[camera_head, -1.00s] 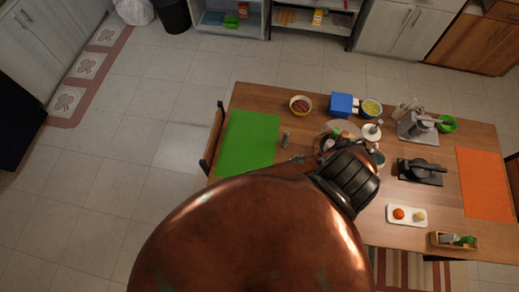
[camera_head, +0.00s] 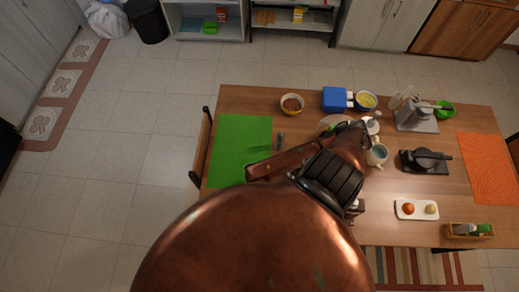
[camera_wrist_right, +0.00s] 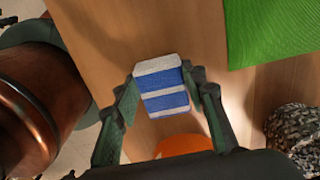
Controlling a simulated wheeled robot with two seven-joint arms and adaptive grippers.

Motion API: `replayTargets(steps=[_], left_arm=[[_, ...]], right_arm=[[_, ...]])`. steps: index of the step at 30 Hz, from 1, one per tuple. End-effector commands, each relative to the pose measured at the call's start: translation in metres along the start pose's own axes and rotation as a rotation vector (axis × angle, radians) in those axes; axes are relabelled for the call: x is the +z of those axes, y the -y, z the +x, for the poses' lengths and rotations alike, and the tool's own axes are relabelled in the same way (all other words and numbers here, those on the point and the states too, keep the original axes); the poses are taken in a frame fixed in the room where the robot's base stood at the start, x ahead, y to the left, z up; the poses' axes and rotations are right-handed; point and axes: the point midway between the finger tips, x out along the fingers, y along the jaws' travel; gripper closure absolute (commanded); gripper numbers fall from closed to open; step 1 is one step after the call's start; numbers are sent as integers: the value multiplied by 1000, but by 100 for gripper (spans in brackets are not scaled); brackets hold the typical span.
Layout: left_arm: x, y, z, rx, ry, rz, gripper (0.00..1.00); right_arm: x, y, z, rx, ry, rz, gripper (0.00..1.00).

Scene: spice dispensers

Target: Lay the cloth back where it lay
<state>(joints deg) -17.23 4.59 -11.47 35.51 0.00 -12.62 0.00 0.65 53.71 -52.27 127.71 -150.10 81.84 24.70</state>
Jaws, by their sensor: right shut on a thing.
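A blue and white striped cloth (camera_wrist_right: 162,88), compact and folded-looking, is between the fingers of my right gripper (camera_wrist_right: 160,82) in the right wrist view. The gripper is shut on it, above the wooden table (camera_wrist_right: 195,25). In the head view my copper arm covers the lower middle and part of the table (camera_head: 385,225); neither the cloth nor a gripper can be made out there. My left gripper is not in view.
Bowls, a blue box (camera_head: 335,99), a white tray (camera_head: 416,210) and an orange mat (camera_head: 489,168) stand or lie farther along. A chair (camera_head: 201,148) is at the left edge.

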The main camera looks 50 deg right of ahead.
Motion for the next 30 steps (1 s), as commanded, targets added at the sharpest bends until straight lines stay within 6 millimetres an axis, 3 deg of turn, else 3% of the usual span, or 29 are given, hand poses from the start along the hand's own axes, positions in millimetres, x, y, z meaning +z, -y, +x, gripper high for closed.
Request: replayTargets(steps=[11, 12, 19, 30], left_arm=[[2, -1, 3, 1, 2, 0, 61], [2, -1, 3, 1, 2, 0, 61], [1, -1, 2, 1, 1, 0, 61], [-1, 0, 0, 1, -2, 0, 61]], right_arm=[[-1, 0, 4, 0, 0, 3, 84], [-1, 0, 4, 0, 0, 3, 59], [-1, 0, 3, 0, 0, 3, 44], [0, 0, -3, 0, 2, 3, 44]])
